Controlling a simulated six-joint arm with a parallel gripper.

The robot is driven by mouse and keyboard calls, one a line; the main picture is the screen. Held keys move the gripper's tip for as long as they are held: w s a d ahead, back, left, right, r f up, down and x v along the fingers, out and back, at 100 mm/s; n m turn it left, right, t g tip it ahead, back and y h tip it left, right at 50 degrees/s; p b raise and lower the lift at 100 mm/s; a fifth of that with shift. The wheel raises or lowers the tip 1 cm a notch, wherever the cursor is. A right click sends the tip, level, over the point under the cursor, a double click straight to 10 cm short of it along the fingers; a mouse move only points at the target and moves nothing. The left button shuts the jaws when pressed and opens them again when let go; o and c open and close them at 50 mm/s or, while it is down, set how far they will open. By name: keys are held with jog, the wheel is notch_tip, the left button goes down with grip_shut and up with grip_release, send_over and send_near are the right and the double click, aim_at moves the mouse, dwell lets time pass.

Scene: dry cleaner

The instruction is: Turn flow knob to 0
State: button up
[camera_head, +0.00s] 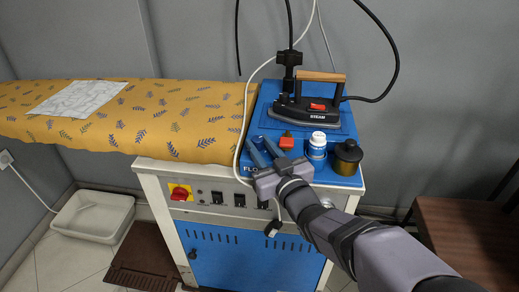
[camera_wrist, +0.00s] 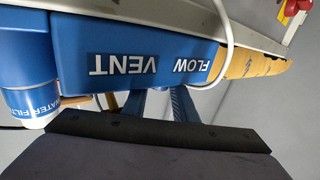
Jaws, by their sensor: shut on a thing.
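The blue ironing unit top (camera_head: 327,178) carries a FLOW label at its front left edge. In the wrist view its front face (camera_wrist: 140,30) shows the words FLOW and VENT upside down. My gripper (camera_head: 261,146) reaches over the front edge by the FLOW label, its two blue fingers a little apart and closed on the flow knob. The knob is hidden, so its setting cannot be read. The fingers also show in the wrist view (camera_wrist: 158,102), their tips hidden behind the blue face. A small red knob (camera_head: 286,142) sits just right of the fingers.
A black steam iron (camera_head: 310,108) stands behind. A white bottle (camera_head: 317,146) and a dark brass-coloured jar (camera_head: 347,157) stand close right of my gripper. A white cable runs along the left. A red switch (camera_head: 180,194) is on the front panel.

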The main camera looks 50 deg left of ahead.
jog(key=shift+n+g, duration=0.3)
jog(key=o, duration=1)
jog(key=shift+o, duration=0.2)
jog(key=shift+d, duration=0.1)
jog(key=s+d, duration=0.1)
jog(key=d, duration=0.6)
jog(key=shift+s, duration=0.15)
jog(key=shift+c, duration=0.6)
